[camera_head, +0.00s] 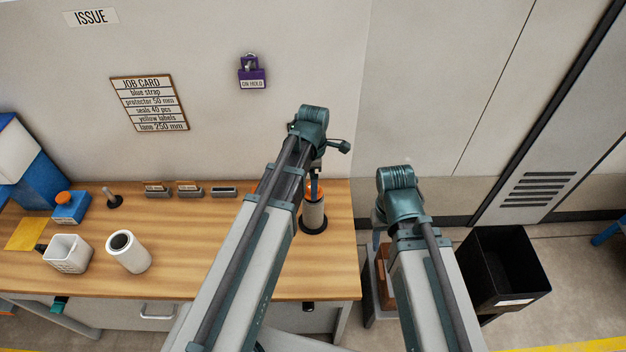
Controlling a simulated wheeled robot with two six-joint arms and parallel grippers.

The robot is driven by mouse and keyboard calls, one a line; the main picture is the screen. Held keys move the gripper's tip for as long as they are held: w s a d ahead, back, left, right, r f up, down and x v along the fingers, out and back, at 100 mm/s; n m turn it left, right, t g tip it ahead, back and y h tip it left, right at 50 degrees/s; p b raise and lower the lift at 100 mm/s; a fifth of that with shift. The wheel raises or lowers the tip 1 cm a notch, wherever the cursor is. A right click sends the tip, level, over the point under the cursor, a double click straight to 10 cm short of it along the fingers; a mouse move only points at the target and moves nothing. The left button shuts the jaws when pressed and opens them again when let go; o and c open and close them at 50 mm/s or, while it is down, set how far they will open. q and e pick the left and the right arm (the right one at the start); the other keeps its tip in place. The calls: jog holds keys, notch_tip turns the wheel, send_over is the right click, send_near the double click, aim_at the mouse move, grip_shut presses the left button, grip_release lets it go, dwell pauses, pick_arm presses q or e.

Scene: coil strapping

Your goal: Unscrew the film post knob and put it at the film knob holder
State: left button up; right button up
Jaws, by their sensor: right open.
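An orange knob (314,190) sits on top of a white film roll (313,212), which stands upright on a black round base at the bench's right end. My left gripper (315,177) points down right over the knob. My arm partly hides its fingers, and I cannot tell whether they touch or grip the knob. My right gripper (378,222) hangs below its wrist, right of the bench, open and away from the knob. A short grey peg on a black round foot (114,201) stands at the bench's left. I cannot tell which item is the film knob holder.
The wooden bench (200,285) also holds a blue box with an orange top (70,210), a white cup (68,254), a white roll (128,252) and small labelled blocks (189,189). A black bin (505,270) stands on the floor at right. The bench's middle is fairly clear.

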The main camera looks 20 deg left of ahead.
pick_arm(q)
jog(key=m, duration=1)
jog(key=shift+m, duration=0.3)
notch_tip(320, 180, down, 4)
jog(key=b, duration=0.3)
jog(key=shift+r+b, duration=0.2)
jog(key=shift+b, duration=0.1)
jog(key=shift+c, duration=0.3)
